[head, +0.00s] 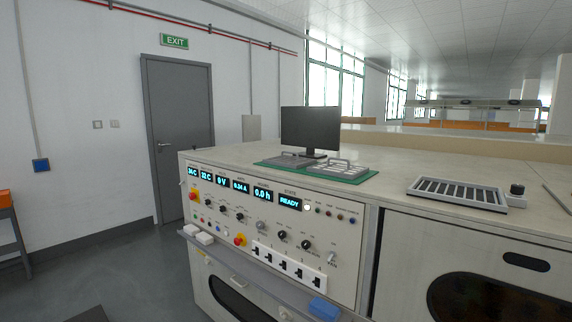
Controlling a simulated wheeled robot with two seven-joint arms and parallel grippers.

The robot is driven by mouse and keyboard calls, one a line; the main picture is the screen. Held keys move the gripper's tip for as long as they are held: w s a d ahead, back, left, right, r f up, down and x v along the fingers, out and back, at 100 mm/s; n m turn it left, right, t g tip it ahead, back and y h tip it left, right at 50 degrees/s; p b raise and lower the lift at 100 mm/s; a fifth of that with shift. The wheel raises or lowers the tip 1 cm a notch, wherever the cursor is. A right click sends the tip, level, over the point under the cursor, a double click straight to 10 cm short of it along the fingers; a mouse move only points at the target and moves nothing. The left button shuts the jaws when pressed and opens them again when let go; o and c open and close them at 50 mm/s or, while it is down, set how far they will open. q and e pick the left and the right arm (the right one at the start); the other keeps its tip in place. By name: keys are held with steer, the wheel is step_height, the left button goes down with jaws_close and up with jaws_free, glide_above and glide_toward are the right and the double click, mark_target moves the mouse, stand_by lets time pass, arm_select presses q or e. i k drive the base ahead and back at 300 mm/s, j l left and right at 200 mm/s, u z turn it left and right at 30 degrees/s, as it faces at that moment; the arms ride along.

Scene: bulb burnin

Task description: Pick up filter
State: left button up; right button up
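A flat rectangular slatted grille (458,193) lies on the light worktop at the right; it may be the filter, but I cannot tell for sure. It has a pale frame with dark slots. A small dark knob-like piece (517,190) stands beside its right end. Neither of my grippers is in view, and nothing is seen held.
A control panel (275,222) with lit displays, knobs and sockets fronts the bench. A blue object (324,309) and white blocks (198,234) sit on its ledge. A monitor (310,129) stands behind the mat. The worktop between mat and grille is clear.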

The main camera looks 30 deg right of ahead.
mark_target(348, 170)
steer(key=i+l+z, duration=0.1)
steer(key=z, duration=1.85)
steer(key=i+j, duration=0.05)
steer(key=j, duration=0.05)
